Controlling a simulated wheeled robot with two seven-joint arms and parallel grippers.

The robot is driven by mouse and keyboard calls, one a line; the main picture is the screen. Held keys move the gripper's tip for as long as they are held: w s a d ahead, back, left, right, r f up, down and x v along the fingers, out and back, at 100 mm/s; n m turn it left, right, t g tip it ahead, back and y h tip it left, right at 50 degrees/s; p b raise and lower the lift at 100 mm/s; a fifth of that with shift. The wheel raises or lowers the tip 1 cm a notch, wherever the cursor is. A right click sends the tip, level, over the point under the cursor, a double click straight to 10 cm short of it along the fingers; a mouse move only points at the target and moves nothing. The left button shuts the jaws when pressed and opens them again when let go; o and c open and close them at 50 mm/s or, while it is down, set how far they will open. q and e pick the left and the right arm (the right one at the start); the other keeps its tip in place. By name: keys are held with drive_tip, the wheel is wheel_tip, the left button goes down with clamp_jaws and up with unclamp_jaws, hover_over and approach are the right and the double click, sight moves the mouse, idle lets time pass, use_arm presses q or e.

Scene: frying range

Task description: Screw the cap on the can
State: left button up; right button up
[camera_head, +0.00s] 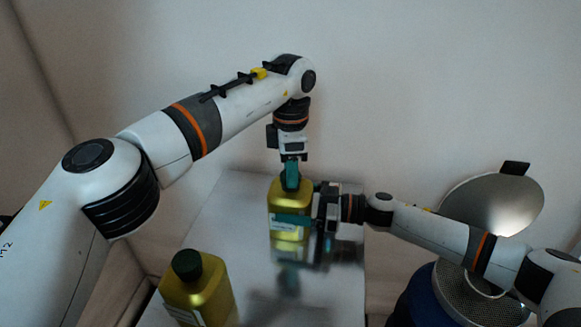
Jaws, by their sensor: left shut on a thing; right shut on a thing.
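A yellow-green can (288,201) with a pale label stands upright on the metal worktop (225,210). My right gripper (294,220) comes in from the right and is shut on the can's body, one teal finger across its front. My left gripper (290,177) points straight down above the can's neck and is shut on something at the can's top. This is likely the cap, but it is hidden by or blends with the teal fingers, so I cannot tell its seating on the neck.
A second yellow-green can (198,292) with a dark green cap (187,265) stands at the front left of the worktop. At right, behind my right arm, are a round metal lid or pan (492,205) and a mesh basket (455,295). A plain wall rises behind.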

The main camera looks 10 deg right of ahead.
use_arm(q)
drive_tip(key=m, duration=0.6)
drive_tip(key=o, duration=1.1)
drive_tip(key=shift+r, duration=2.25)
drive_tip(key=shift+c, duration=0.5)
